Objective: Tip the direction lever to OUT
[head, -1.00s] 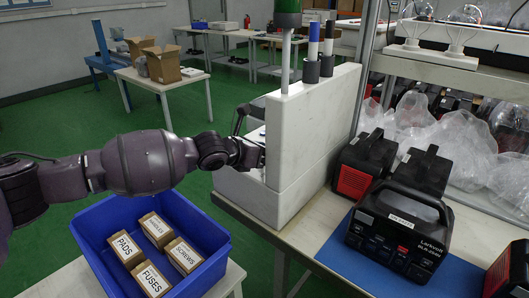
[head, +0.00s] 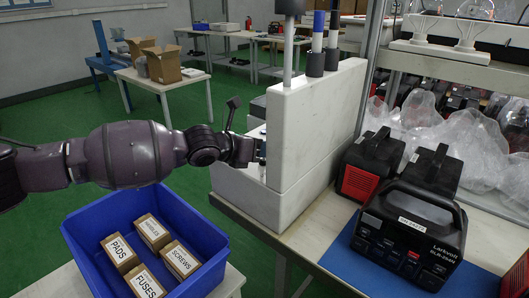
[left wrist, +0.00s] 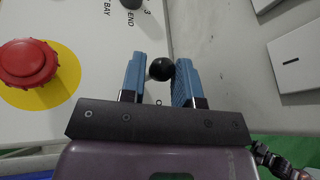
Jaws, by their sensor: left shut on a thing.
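A black ball knob (left wrist: 160,69), seen from above in the left wrist view, sits between the two blue fingers of my left gripper (left wrist: 160,78). I take it for the knob of the direction lever; its shaft and the word OUT do not show. The gripper is shut on the knob. In the head view my left gripper (head: 258,150) reaches the left side of the upright white panel (head: 308,135), which hides the lever there. My right gripper is in neither view.
A red mushroom button (left wrist: 28,64) on a yellow disc is left of the fingers. A dark knob (left wrist: 131,3) is ahead, partly cut off. A blue bin (head: 85,235) with labelled boxes stands below my arm. Black-and-red machines (head: 372,165) stand right of the panel.

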